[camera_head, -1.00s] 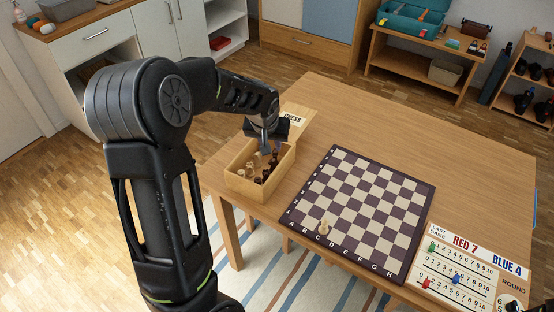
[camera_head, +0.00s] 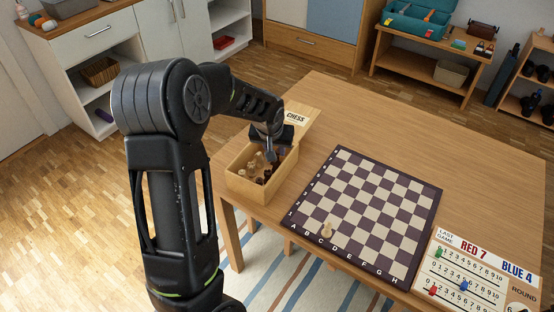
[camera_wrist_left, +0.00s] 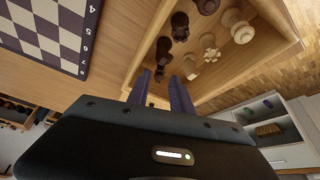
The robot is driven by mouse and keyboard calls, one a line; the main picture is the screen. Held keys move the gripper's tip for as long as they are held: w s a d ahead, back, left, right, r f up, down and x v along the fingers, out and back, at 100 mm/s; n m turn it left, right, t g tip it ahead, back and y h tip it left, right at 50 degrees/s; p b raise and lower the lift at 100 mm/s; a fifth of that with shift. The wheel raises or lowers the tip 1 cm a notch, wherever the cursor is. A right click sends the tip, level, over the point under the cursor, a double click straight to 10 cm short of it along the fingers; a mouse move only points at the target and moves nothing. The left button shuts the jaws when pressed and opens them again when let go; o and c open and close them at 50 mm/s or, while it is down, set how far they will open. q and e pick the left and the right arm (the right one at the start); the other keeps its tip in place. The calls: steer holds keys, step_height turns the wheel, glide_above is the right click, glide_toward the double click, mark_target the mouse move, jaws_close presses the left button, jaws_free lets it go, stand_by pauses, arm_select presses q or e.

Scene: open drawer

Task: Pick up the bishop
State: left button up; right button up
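The wooden chess box (camera_head: 248,187) is open at the table's left edge and holds several light and dark pieces. My left gripper (camera_head: 271,157) points down into its far right part. In the left wrist view my left gripper (camera_wrist_left: 160,86) has its two fingers apart. A dark piece (camera_wrist_left: 158,75) shows near the fingertips, between them in the picture; I see no grip on it. A light piece (camera_wrist_left: 190,66) is close beside one finger. Which piece is the bishop I cannot tell. My right gripper is out of view.
The box walls surround the left fingers closely. A lid marked CHESS (camera_head: 297,118) lies behind the box. A score board (camera_head: 480,270) lies at the right front. The table (camera_head: 370,115) is clear behind the chessboard.

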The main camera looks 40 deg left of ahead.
mark_target(277, 153)
arm_select(q)
steer(key=p+x, duration=0.1)
steer(key=x, duration=0.4)
steer(key=shift+w+a, duration=0.1)
steer(key=shift+a, duration=0.05)
steer(key=shift+c, duration=0.2)
stand_by(0.4)
jaws_close()
